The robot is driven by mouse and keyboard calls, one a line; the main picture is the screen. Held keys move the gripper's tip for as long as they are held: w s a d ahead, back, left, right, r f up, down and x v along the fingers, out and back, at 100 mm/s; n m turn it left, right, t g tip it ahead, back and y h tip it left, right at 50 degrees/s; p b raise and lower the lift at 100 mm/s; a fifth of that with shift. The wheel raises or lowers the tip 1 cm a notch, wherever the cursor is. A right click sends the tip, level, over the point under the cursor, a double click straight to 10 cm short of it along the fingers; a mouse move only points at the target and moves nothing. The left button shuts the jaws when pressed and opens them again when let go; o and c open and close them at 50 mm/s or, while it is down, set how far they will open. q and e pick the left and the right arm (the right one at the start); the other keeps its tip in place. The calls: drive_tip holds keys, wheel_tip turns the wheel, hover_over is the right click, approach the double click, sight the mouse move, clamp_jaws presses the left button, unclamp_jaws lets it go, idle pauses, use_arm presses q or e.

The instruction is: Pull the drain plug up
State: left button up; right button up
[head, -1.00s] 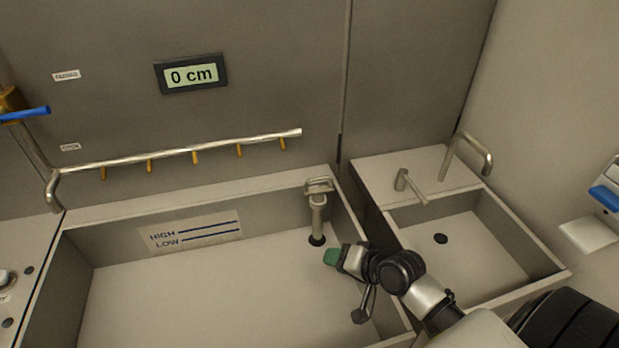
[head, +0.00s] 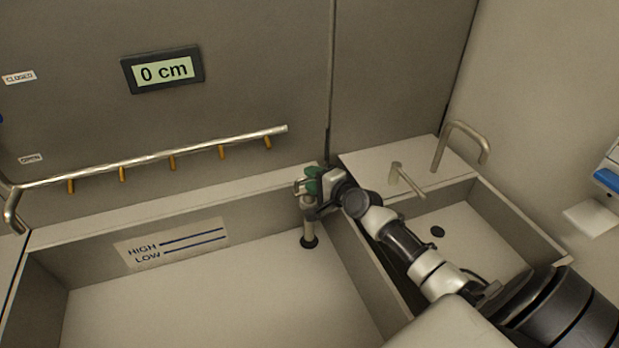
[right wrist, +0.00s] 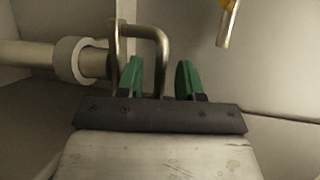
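The drain plug is a metal post (head: 308,225) standing upright in the right back corner of the large basin (head: 215,285), with its foot at a dark drain ring. Its looped metal handle is largely hidden by my gripper in the head view but shows in the right wrist view (right wrist: 143,31). My right gripper (head: 312,184) is at the top of the post. In the right wrist view its green fingers (right wrist: 160,80) are apart, with one bar of the handle between them. I cannot tell whether either finger touches it. My left gripper is out of view.
A small sink (head: 470,235) with a lever and bent spout (head: 463,136) is at the right, under my right arm. A pipe with several nozzles (head: 150,160) runs along the back wall. The wall display (head: 163,70) reads 0 cm.

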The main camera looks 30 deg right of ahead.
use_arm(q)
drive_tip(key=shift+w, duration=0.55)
use_arm(e)
drive_tip(key=shift+w+a+f, duration=0.1)
drive_tip(key=shift+w+f, duration=0.05)
drive_tip(key=shift+w, duration=0.45)
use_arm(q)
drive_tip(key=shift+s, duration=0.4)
use_arm(e)
clamp_jaws()
wheel_tip(320, 180, up, 5)
drive_tip(key=p, duration=0.4)
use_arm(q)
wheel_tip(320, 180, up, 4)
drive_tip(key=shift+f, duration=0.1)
use_arm(e)
drive_tip(key=shift+f, duration=0.15)
